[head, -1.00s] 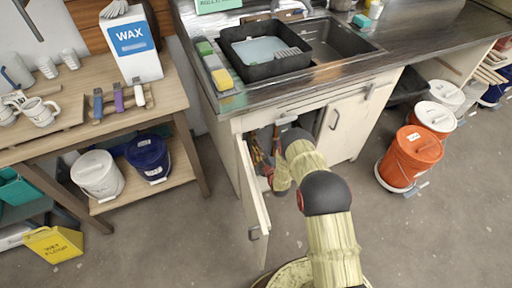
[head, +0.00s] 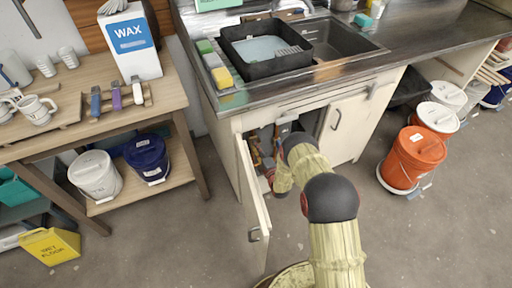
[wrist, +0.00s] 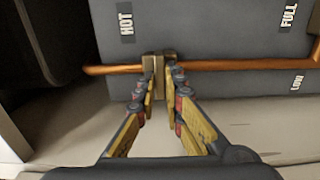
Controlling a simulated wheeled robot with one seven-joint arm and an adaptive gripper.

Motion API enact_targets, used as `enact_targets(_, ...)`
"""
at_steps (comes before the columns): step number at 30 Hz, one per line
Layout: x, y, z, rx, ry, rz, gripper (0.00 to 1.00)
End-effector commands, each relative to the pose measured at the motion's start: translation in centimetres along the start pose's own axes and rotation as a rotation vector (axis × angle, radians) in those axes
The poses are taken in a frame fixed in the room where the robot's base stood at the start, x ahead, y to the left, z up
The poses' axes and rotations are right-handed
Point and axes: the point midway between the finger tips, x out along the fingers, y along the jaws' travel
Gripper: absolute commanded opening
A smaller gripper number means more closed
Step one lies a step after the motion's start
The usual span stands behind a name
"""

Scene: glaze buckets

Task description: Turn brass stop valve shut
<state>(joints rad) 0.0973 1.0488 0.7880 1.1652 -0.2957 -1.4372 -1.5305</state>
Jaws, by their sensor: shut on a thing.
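The brass stop valve (wrist: 158,66) sits on a horizontal copper pipe (wrist: 225,65) in the wrist view. The pipe runs across the front of a dark grey tank (wrist: 210,30). My gripper (wrist: 161,88) is shut on the valve, with its yellow fingers coming up from below on either side of the brass part. The fingers partly cover the valve, so its exact angle is hard to read. In the head view my arm reaches into the cabinet under the sink, and the valve cannot be made out there.
The cabinet's left door (head: 254,205) stands open beside my arm; the right door (head: 346,125) is closed. The sink counter (head: 350,62) is above. The floor between is clear.

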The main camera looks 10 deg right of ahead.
Motion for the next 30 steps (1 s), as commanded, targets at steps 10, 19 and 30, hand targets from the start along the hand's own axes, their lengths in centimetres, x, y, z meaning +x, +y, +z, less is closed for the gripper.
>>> enact_targets(10,0.06,0.00,-0.12,-0.018,0.003,0.000,0.00)
enact_targets(19,0.05,-0.01,-0.11,-0.016,0.002,0.000,0.18)
enact_targets(30,0.01,-0.02,-0.04,-0.015,0.001,0.000,0.28)
